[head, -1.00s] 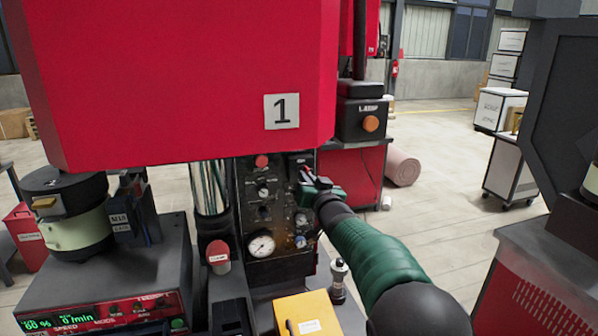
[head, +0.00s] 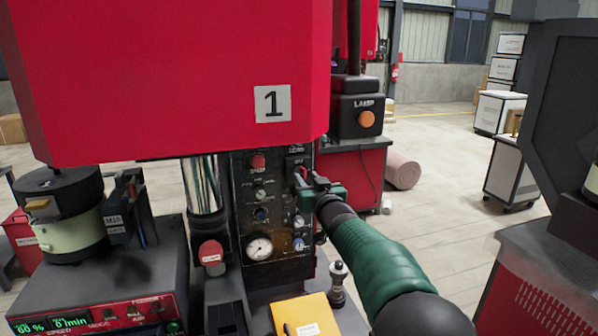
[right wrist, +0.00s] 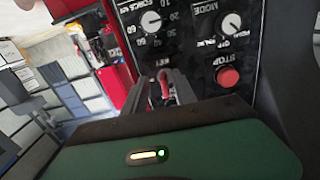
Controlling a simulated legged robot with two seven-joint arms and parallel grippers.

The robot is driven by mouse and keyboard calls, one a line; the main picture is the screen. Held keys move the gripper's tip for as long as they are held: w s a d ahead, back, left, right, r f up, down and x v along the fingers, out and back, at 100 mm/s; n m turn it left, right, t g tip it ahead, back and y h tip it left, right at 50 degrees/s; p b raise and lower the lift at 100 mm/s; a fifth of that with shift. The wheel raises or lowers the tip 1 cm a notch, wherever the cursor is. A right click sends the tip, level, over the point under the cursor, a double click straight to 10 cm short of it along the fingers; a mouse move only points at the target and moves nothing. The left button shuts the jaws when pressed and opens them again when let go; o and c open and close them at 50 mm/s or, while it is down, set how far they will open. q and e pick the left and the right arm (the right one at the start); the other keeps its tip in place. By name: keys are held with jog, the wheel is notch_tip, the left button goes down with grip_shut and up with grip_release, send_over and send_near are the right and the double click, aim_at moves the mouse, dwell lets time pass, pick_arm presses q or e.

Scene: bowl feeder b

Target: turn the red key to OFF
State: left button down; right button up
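The red key (right wrist: 164,87) sits in the black control panel (head: 270,215), under the KEY label in the right wrist view. In the head view the red key (head: 303,171) shows as a small red sliver beside the fingers. My right gripper (head: 304,181) is at the panel's upper right. In the right wrist view its two dark fingers (right wrist: 161,92) stand apart, one on each side of the key. I cannot tell whether either finger touches it. The key's base and its position marks are hidden. My left gripper is not in view.
A red STOP button (right wrist: 229,77) and a MODE knob (right wrist: 231,23) are close to the fingers. A pressure gauge (head: 259,247) is lower on the panel. The red press housing (head: 170,80) overhangs it. A yellow box (head: 303,315) stands in front.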

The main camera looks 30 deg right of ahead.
jog(key=b+v, duration=0.2)
jog(key=v, duration=0.4)
jog(key=shift+s+a+b, duration=0.15)
jog(key=shift+s+b, duration=0.15)
jog(key=shift+s, duration=0.1)
jog(key=s+a+f+g+y+p, duration=0.1)
jog(key=s+a+f+g, duration=0.15)
jog(key=f, duration=0.45)
jog(key=s+a+f+g, duration=0.2)
jog(key=s+a+f, duration=0.15)
jog(key=f, duration=0.35)
jog(key=s+a+f+g+y+p, duration=0.1)
jog(key=s+a+f+g, duration=0.2)
jog(key=f, duration=0.5)
jog(key=s+a+f+n+g, duration=0.1)
jog(key=s+a+f+g, duration=0.1)
jog(key=s+a+f, duration=0.2)
jog(key=s+a+f+n+g+y, duration=0.1)
jog(key=s+a+f+g, duration=0.2)
jog(key=s, duration=0.6)
jog(key=s+a+f+n+g+y, duration=0.1)
jog(key=s+a+f+g, duration=0.1)
jog(key=s+a+f, duration=0.2)
notch_tip(320, 180, down, 3)
jog(key=s, duration=0.3)
jog(key=shift+a+p, duration=0.3)
jog(key=shift+p, duration=0.05)
